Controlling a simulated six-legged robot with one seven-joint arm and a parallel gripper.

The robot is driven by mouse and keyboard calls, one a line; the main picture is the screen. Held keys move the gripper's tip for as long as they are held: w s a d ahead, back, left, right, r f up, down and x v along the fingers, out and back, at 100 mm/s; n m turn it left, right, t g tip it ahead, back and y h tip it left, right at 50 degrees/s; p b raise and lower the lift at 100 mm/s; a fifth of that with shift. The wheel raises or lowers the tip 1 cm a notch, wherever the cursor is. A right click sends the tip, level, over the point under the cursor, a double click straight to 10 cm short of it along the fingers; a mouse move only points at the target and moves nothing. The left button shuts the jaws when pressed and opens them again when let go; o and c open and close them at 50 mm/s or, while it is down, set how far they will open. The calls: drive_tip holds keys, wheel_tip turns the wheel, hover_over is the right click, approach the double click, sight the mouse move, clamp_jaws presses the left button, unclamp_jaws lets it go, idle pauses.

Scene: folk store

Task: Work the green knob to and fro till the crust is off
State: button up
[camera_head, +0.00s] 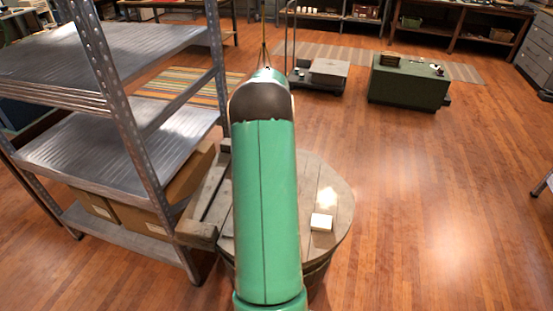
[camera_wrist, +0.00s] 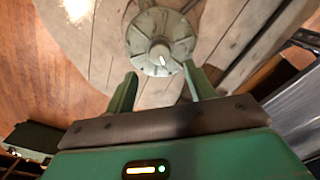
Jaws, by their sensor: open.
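A round grey-green knob (camera_wrist: 160,42) with a raised hub and a ribbed rim sits on the wooden plank top in the wrist view. A small white mark shows on its hub. My gripper (camera_wrist: 160,69) is open and empty. Its two green fingers point toward the knob, just short of its near edge in the picture and apart from it as far as I can see. I cannot clearly make out crust on the knob. In the head view my green arm hides the knob and the gripper.
The round barrel top (camera_head: 336,190) bears a small white block (camera_head: 321,222). A metal shelf rack (camera_head: 125,120) with cardboard boxes (camera_head: 135,216) low down stands close on the left. A green chest (camera_head: 408,85) stands farther back. The wooden floor (camera_head: 440,200) at right is clear.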

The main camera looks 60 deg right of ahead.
wheel_tip(320, 180, up, 8)
drive_tip(key=shift+f, duration=0.2)
